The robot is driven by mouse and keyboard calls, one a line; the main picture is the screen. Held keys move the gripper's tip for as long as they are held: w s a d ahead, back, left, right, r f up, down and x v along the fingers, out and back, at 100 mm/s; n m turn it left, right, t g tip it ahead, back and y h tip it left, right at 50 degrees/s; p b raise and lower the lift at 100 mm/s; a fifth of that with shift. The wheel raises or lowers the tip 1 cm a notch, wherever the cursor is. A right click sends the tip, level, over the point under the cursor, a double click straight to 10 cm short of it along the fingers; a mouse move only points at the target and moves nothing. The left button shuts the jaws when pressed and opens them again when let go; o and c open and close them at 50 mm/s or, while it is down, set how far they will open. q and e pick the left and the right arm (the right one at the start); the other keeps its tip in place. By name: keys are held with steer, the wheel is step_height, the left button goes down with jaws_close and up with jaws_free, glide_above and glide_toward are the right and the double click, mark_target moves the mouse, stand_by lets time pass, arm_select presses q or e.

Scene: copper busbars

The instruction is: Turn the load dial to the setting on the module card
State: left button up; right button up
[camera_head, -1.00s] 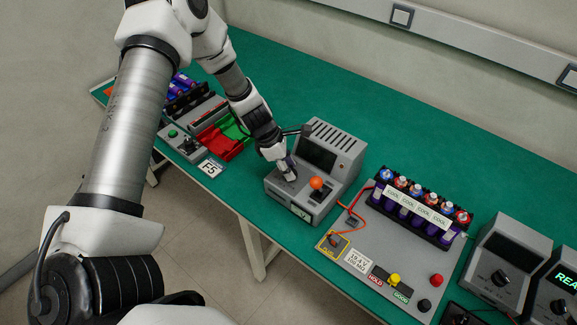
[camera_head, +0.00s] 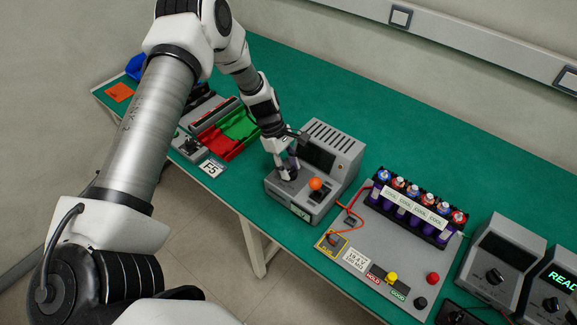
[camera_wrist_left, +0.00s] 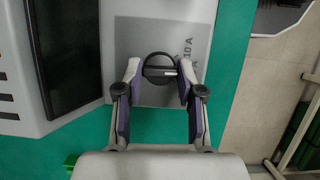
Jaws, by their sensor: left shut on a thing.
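The load dial (camera_wrist_left: 160,69) is a round dark knob on the grey load unit (camera_head: 341,150), with a bar across it and a light mark toward the right in the left wrist view. A "10 A" label (camera_wrist_left: 188,62) is printed just right of the dial. My left gripper (camera_head: 287,173) is shut on the dial, one finger on each side; it also shows in the left wrist view (camera_wrist_left: 160,75). In the head view the gripper hides the dial. A white module card (camera_head: 356,262) lies in front of the cells, its print too small to read surely.
An orange knob (camera_head: 315,184) is on the load unit near my gripper. A cell module (camera_head: 414,212) with several cells is to the right, beside yellow (camera_head: 391,277) and red (camera_head: 432,278) buttons. A red and green tray (camera_head: 228,132) is on the left.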

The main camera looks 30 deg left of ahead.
arm_select(q)
steer(key=shift+f+m, duration=0.1)
steer(key=shift+m, duration=0.2)
steer(key=o, duration=1.1)
steer(key=shift+o, duration=0.2)
steer(key=v, duration=1.2)
steer(key=shift+w, duration=0.1)
